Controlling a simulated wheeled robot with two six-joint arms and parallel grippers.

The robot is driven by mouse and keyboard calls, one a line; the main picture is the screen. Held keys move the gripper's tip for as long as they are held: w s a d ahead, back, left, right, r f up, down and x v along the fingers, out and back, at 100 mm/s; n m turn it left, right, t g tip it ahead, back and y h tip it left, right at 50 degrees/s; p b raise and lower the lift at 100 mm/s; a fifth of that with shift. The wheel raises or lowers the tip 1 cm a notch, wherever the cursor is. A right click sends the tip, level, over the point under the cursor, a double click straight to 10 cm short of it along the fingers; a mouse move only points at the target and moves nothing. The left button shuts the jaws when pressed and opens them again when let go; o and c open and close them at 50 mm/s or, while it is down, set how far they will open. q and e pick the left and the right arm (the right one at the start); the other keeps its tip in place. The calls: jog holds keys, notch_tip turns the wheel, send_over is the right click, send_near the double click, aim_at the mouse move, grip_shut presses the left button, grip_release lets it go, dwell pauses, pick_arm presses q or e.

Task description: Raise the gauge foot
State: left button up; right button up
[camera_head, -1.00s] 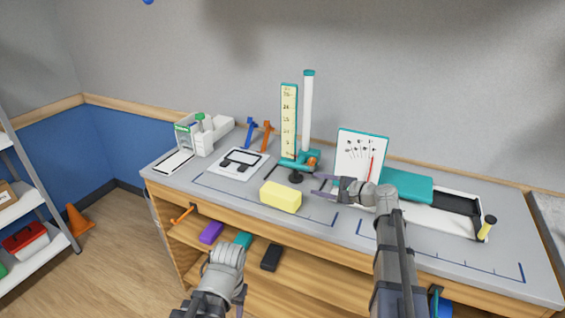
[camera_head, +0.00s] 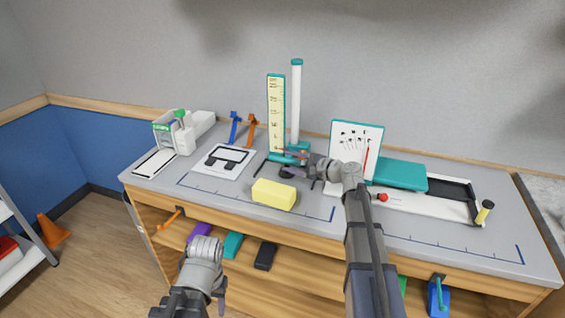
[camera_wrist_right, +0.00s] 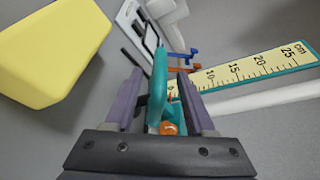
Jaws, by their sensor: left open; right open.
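The height gauge has a yellow centimetre scale (camera_head: 276,112) with a teal frame and a white column (camera_head: 296,105). Its teal sliding part (camera_wrist_right: 159,80), with an orange knob (camera_wrist_right: 168,128), sits low near the base. My right gripper (camera_head: 302,164) is open at the gauge's lower end. In the right wrist view, the teal part and knob lie between its purple fingers (camera_wrist_right: 160,98); contact cannot be told. My left gripper (camera_head: 220,300) is open and empty, low in front of the bench, its fingers partly hidden.
A yellow block (camera_head: 274,194) lies just in front of the gauge. A white plate with a dark frame (camera_head: 224,161) lies to its left, blue and orange hooks (camera_head: 234,127) behind. A picture board (camera_head: 355,146) and a long tray (camera_head: 425,206) stand right.

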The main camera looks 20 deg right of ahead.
jog(key=shift+x, duration=1.6)
grip_shut()
